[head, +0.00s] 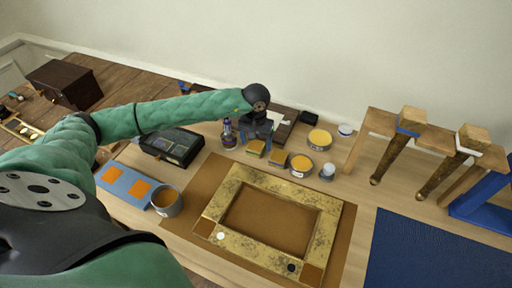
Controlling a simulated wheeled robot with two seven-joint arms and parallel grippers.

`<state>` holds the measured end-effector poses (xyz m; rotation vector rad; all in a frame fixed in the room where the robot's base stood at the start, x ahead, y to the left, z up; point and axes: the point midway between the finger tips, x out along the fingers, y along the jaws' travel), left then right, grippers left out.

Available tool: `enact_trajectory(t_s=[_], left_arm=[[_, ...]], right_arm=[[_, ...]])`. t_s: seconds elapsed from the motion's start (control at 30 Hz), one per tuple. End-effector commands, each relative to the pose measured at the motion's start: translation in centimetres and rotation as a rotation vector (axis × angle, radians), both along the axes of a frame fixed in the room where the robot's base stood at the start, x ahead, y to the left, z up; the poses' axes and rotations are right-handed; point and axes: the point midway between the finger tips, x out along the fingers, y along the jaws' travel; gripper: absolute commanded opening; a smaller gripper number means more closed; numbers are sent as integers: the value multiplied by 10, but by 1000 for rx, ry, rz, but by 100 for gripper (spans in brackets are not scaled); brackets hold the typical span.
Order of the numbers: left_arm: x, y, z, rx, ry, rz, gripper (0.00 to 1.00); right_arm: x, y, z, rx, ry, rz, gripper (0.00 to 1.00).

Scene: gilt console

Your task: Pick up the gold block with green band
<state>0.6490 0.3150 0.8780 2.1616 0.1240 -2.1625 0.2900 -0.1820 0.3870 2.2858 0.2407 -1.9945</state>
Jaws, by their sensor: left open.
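Two small gold blocks lie close together on the table behind the gilt frame. The left gold block (255,148) is right by my left gripper, and the right gold block (278,157) lies a little to its right. The bands are too small to make out, so I cannot tell which block has the green one. My left gripper (257,137) is open, pointing down at the left block, whose far side it partly covers. I cannot tell whether the fingers touch it. My right gripper is not in view.
A gilt frame (228,190) lies on a brown mat in front. A dark bottle (228,134) stands left of the gripper. Tins with yellow contents (301,165) and (319,139) stand to the right. A black case (172,146) lies left; a wooden rack with gilt legs (398,145) stands right.

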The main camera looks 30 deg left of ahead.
Motion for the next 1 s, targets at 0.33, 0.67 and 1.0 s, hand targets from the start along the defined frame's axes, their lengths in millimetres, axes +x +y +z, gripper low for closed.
enact_trajectory(t_s=[0.33,0.67,1.0], left_arm=[[0,0,-25,0,0,0,76],[0,0,-25,0,0,0,29],[0,0,-22,0,-1,0,28]], right_arm=[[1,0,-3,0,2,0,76],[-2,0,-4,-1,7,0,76],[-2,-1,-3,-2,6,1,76]])
